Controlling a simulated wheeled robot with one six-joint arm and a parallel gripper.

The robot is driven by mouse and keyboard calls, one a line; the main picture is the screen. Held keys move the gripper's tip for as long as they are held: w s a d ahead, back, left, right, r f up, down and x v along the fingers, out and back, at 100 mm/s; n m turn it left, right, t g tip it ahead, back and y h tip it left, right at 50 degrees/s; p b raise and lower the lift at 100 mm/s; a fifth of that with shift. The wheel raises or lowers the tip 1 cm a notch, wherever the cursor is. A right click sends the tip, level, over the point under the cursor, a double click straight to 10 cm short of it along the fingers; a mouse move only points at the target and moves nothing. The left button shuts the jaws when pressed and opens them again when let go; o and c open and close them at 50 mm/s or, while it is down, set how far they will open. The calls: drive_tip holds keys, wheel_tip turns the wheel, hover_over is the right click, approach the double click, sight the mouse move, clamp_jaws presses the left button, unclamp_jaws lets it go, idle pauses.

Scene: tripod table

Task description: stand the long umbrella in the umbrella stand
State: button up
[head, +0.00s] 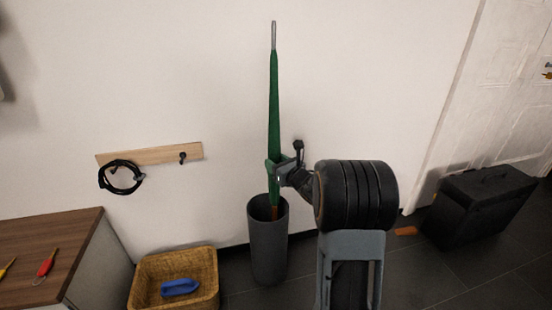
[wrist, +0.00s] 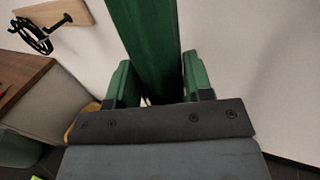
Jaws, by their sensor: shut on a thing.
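The long green umbrella (head: 274,100) is upright in the head view, with its metal tip up and its brown end down. The dark grey umbrella stand (head: 268,252) is on the floor against the wall. The umbrella's brown lower end shows within the stand's mouth; how deep it reaches is hidden. My gripper (head: 278,168) is shut on the lower part of the umbrella, above the stand's rim. In the wrist view, the umbrella (wrist: 150,45) runs between the two green fingers of my gripper (wrist: 158,88).
A wicker basket (head: 140,290) holding a blue thing (head: 180,287) is left of the stand. A wooden hook rail (head: 150,155) with a black cable loop (head: 103,182) is on the wall. A wood-topped cabinet (head: 70,230) is at left, a black case (head: 480,205) at right.

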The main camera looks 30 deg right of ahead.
drive_tip(key=shift+f, duration=2.6)
drive_tip(key=o, duration=1.3)
drive_tip(key=shift+f, duration=0.1)
drive_tip(key=shift+s, duration=0.1)
drive_tip(key=s+d+p, duration=0.1)
drive_tip(key=s, duration=0.8)
drive_tip(key=s+d+p, duration=0.1)
drive_tip(key=s, duration=0.3)
drive_tip(key=shift+s+d+p, duration=0.2)
drive_tip(key=shift+d+p, duration=0.1)
drive_tip(key=shift+p, duration=0.05)
